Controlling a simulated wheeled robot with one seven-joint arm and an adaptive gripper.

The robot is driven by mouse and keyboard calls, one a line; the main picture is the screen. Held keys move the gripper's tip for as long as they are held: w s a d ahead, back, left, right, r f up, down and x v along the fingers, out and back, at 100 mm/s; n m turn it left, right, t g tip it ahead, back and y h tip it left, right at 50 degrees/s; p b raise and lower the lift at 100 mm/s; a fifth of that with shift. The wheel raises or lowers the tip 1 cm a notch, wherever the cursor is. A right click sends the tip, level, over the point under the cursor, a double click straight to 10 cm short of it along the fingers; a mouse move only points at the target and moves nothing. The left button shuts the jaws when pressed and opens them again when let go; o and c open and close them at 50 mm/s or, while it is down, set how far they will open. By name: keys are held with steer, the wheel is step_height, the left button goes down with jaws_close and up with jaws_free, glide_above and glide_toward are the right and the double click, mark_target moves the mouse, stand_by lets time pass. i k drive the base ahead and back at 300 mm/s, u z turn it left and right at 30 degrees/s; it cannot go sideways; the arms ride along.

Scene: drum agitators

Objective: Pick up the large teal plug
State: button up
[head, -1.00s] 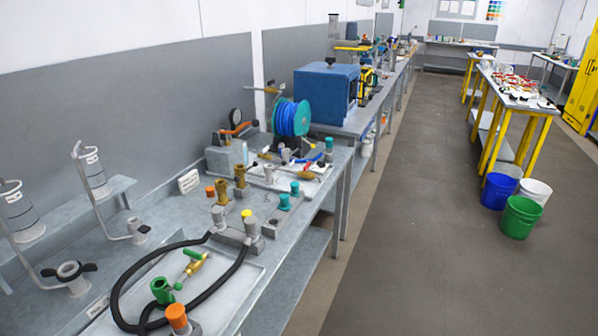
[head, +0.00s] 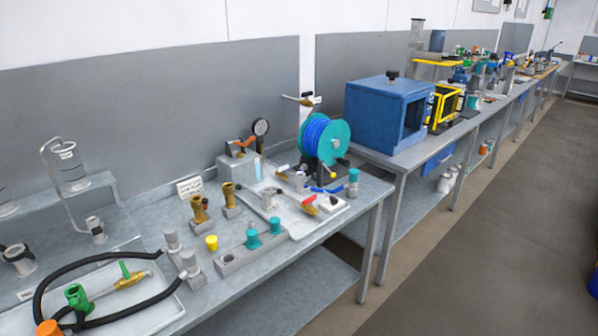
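Several teal plugs are on the near bench. One teal plug (head: 252,239) and another teal plug (head: 275,224) stand upright at a long grey block (head: 236,261) near the bench's front edge. A taller teal-topped piece (head: 353,182) stands farther right, near the bench's right end. I cannot tell for sure which is the large one. My gripper is not in view.
A yellow plug (head: 211,243) and brass fittings (head: 199,209) stand left of the block. A black hose (head: 95,258) loops at lower left.

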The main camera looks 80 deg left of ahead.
mark_target(252, 242)
steer(key=i, duration=1)
steer(key=u, duration=3.55)
